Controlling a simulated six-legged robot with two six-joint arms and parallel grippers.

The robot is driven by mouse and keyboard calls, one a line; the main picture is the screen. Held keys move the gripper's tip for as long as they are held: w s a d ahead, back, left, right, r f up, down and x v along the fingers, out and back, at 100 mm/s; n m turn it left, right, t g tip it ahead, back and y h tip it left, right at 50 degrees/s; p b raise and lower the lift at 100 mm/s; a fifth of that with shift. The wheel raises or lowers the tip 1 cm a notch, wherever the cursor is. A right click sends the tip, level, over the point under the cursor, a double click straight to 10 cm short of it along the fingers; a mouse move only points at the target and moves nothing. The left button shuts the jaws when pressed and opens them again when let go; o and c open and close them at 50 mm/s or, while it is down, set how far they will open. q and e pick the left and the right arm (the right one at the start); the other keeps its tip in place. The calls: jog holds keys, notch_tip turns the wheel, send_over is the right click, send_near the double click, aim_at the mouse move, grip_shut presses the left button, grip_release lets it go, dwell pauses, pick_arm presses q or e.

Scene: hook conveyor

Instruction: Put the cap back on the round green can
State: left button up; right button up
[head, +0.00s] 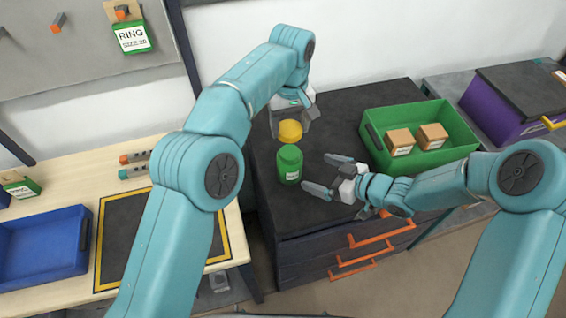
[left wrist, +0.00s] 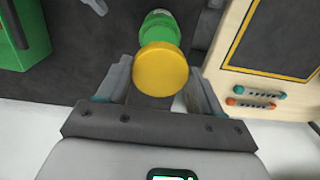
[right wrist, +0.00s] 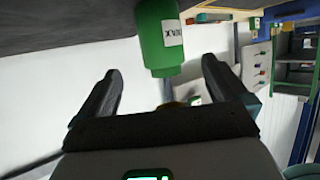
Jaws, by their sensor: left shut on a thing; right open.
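The round green can (head: 289,165) stands upright on the dark cabinet top; it also shows in the left wrist view (left wrist: 160,27) and the right wrist view (right wrist: 157,40). The yellow cap (head: 290,131) is off the can, in my left gripper (head: 291,124), which is shut on it. In the left wrist view the cap (left wrist: 163,70) sits between the fingers and overlaps part of the can. In the head view the cap appears just beyond the can's top; the exact gap is unclear. My right gripper (head: 317,172) is open beside the can, fingers pointing toward it.
A green crate (head: 372,140) with two brown boxes stands right of the can, close to my right gripper. A purple container (head: 500,115) is farther right. Orange handles (head: 352,262) project from the cabinet front. A wooden table with a blue bin (head: 45,262) is at left.

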aim_at(288, 164)
pick_arm(q)
jog(key=shift+d, duration=0.15)
pick_arm(e)
jog(key=shift+d, duration=0.15)
pick_arm(q)
jog(key=shift+s+r, duration=0.1)
jog(key=shift+s, duration=0.2)
pick_arm(e)
jog(key=shift+a+f, duration=0.1)
jog(key=shift+a, duration=0.2)
jog(key=x, duration=1)
jog(key=shift+w+a+f, duration=0.15)
jog(key=shift+w, duration=0.1)
jog(key=shift+w+a, duration=0.1)
jog(key=shift+a, duration=0.3)
jog(key=shift+d+f, duration=0.1)
jog(key=shift+c, duration=0.3)
